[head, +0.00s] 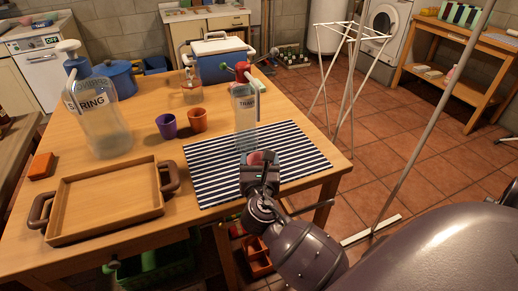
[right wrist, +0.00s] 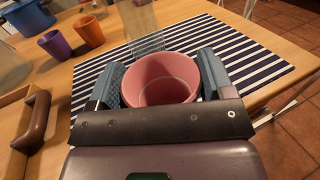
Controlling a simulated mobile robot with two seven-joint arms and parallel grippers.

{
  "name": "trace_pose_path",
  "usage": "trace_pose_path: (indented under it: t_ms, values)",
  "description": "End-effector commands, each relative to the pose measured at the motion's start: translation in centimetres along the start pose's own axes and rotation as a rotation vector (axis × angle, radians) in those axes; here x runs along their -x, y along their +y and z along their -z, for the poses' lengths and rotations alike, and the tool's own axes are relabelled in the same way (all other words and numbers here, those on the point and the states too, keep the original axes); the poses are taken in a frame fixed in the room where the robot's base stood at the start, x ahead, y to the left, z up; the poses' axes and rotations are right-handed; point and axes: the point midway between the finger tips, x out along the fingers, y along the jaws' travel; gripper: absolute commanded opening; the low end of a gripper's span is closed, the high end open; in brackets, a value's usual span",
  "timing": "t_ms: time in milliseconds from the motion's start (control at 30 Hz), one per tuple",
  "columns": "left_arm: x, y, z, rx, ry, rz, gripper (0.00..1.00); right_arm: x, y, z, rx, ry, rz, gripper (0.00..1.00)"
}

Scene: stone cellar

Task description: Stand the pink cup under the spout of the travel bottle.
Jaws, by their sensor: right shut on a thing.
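The travel bottle (head: 245,110) is clear, with a red top, and stands upright on the striped mat; its label is partly readable. Its pale spout (head: 257,84) sticks out from the top towards the front right. My right gripper (head: 262,164) is shut on the pink cup (head: 263,156), just in front of the bottle. In the right wrist view the pink cup (right wrist: 160,82) is upright and empty between both fingers, with the bottle's lower part (right wrist: 146,38) right behind it. I cannot tell whether the cup touches the mat. My left gripper is not in view.
The striped mat (head: 210,178) has free room left of the cup. A purple cup (head: 167,126) and an orange cup (head: 197,120) stand behind it. A wooden tray (head: 105,236), a large bottle labelled SPRING (head: 105,125) and an orange block (head: 41,166) are at left.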

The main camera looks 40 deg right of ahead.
Motion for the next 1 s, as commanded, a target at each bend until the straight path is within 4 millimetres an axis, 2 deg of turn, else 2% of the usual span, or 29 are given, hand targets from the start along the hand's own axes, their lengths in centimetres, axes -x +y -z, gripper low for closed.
trace_pose_path:
  t_ms: [200,433,667,900,1000]
  values:
    - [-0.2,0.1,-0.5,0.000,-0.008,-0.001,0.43,-4.9,0.1,0.1,0.002,-0.002,0.000,0.52]
    - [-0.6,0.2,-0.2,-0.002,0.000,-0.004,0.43,-9.0,0.0,0.1,0.002,0.000,-0.001,0.52]
    - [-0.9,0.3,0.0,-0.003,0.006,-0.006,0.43,-10.1,0.0,0.4,0.001,0.002,-0.001,0.52]
    - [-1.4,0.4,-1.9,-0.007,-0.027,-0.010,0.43,-10.1,0.0,3.6,0.005,0.007,-0.001,0.52]
    - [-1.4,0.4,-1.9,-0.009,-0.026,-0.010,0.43,-10.1,0.0,3.9,0.003,0.004,-0.001,0.52]
